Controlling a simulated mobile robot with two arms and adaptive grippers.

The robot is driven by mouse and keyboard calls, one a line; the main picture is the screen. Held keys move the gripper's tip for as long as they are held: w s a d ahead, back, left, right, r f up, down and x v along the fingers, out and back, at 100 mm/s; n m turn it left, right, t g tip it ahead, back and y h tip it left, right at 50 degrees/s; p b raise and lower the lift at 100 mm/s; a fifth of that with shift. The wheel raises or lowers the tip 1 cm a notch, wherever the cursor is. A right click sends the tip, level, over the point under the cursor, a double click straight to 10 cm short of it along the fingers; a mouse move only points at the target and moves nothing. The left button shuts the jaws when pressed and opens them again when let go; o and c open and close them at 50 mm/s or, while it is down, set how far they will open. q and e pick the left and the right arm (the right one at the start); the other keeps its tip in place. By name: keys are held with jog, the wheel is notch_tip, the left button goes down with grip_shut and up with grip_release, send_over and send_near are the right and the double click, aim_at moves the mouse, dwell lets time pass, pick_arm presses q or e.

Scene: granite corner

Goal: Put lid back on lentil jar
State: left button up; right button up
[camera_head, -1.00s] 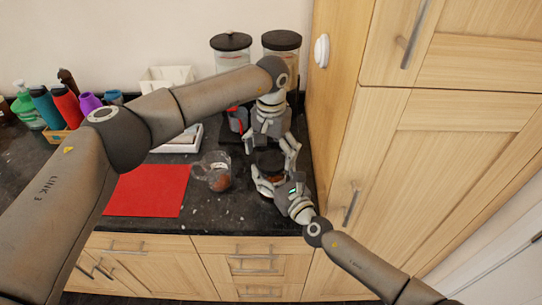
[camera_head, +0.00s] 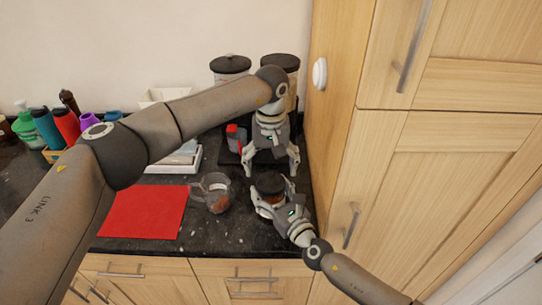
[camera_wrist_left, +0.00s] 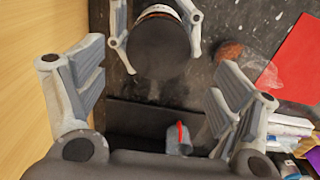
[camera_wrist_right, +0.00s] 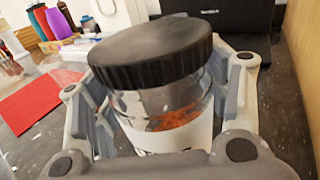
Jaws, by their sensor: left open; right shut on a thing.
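The lentil jar (camera_head: 272,198) is a clear jar with a white label and orange-red lentils inside, seen close up in the right wrist view (camera_wrist_right: 170,125). The lid's dark top also shows in the left wrist view (camera_wrist_left: 159,50). My right gripper (camera_head: 270,195) is shut around the jar's body on the counter. My left gripper (camera_head: 270,167) is open and empty, behind and above the jar, apart from the lid.
A clear jug (camera_head: 214,191) with reddish contents stands left of the jar. A red mat (camera_head: 145,210) lies further left, and a white tray (camera_head: 178,160) sits behind. Tall black-lidded canisters (camera_head: 230,66) stand at the back. A wooden cabinet side (camera_head: 335,110) bounds the right.

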pick_arm(q)
jog(key=n, duration=0.5)
jog(key=shift+r, duration=0.15)
jog(key=n, duration=0.2)
jog(key=shift+d+r+n, duration=0.1)
jog(key=shift+n, duration=0.3)
jog(key=n, duration=0.4)
jog(key=shift+r+n, duration=0.15)
jog(key=shift+n, duration=0.15)
jog(key=n, duration=0.3)
jog(key=shift+r, duration=0.1)
jog(key=n, duration=0.3)
jog(key=shift+r, duration=0.1)
jog(key=n, duration=0.4)
jog(key=shift+w+r+n, duration=0.1)
jog(key=shift+n, duration=0.3)
jog(key=n, duration=0.6)
jog(key=shift+r, duration=0.2)
jog(key=n, duration=0.4)
jog(key=shift+r, duration=0.1)
jog(key=n, duration=0.6)
jog(key=shift+r+n, duration=0.2)
jog(key=shift+n, duration=0.1)
jog(key=n, duration=0.4)
jog(key=shift+r, duration=0.1)
jog(key=n, duration=0.5)
jog(key=shift+r+n, duration=0.1)
jog(key=shift+n, duration=0.2)
